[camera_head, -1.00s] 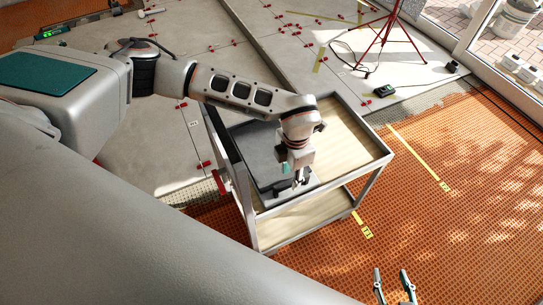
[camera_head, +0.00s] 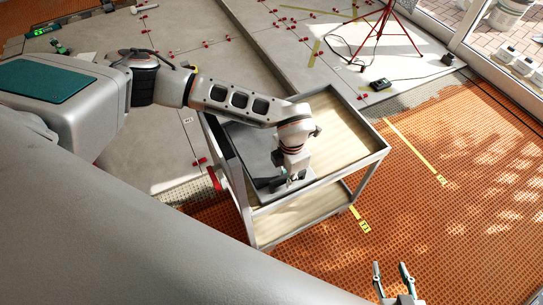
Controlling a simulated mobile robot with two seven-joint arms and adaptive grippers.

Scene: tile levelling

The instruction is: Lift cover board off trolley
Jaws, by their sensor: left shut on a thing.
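The cover board (camera_head: 250,143) is a dark grey panel lying in the upper tray of the trolley (camera_head: 367,163), on its left part. My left gripper (camera_head: 293,181) points down at the board's near edge and is shut on it; its own wrist partly hides the fingertips and the grip. I see no clear gap between board and tray. My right gripper (camera_head: 392,272) is at the bottom of the view, open and empty, apart from the trolley.
The trolley's lower shelf (camera_head: 297,220) looks bare. Orange matting (camera_head: 440,230) covers the floor at right, with yellow tape on it. Grey tiles (camera_head: 150,150) with red clips lie behind and left. A red tripod (camera_head: 385,30) stands at the back right.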

